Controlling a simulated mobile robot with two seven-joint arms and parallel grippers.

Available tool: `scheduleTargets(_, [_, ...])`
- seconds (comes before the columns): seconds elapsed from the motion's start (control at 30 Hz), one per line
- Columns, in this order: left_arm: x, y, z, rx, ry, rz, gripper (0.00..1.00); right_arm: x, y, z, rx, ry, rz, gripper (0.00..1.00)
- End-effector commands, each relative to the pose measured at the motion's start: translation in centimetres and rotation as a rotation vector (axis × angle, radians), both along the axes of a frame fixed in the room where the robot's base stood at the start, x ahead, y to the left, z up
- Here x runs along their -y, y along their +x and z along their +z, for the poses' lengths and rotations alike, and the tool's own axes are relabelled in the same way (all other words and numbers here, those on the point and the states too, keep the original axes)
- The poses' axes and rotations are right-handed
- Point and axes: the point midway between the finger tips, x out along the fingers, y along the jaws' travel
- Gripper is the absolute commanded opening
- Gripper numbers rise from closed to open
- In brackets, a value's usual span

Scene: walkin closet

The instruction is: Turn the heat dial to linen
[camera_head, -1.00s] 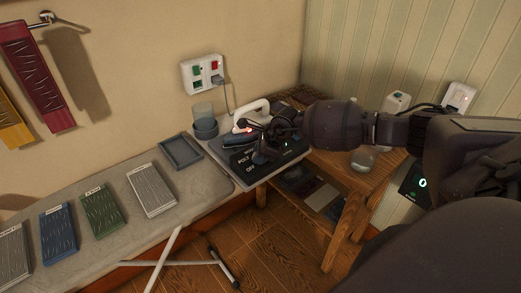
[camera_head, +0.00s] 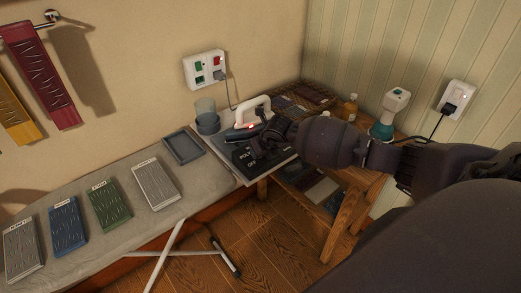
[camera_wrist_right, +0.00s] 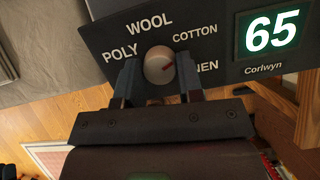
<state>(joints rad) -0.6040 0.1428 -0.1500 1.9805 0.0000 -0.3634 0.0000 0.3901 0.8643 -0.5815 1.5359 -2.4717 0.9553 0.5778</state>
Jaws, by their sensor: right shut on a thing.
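My right gripper (camera_wrist_right: 160,79) is shut on the dial, one finger on each side. In the head view, my right gripper (camera_head: 262,150) covers the dial. The iron (camera_head: 250,118) with white handle stands behind it. My left gripper is not in view.
A lit display (camera_wrist_right: 271,33) reads 65. A grey tray (camera_head: 183,148) and a blue cup (camera_head: 207,123) stand left of the station. Several cloth swatches lie along the ironing board (camera_head: 135,221). A wooden shelf table (camera_head: 338,215) stands right, with bottles (camera_head: 350,107) on it.

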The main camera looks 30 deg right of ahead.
Motion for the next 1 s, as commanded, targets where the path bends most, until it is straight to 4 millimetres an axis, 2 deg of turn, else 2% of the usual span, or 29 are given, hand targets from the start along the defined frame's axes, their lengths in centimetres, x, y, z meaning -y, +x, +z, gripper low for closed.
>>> scheduleTargets(0.6, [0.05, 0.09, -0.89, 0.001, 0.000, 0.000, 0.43, -0.37, 0.00, -0.22, -0.016, 0.162, -0.559, 0.11])
scheduleTargets(1.0, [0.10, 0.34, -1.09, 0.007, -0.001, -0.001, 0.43, -0.44, 0.10, -0.15, -0.023, 0.236, -0.820, 0.11])
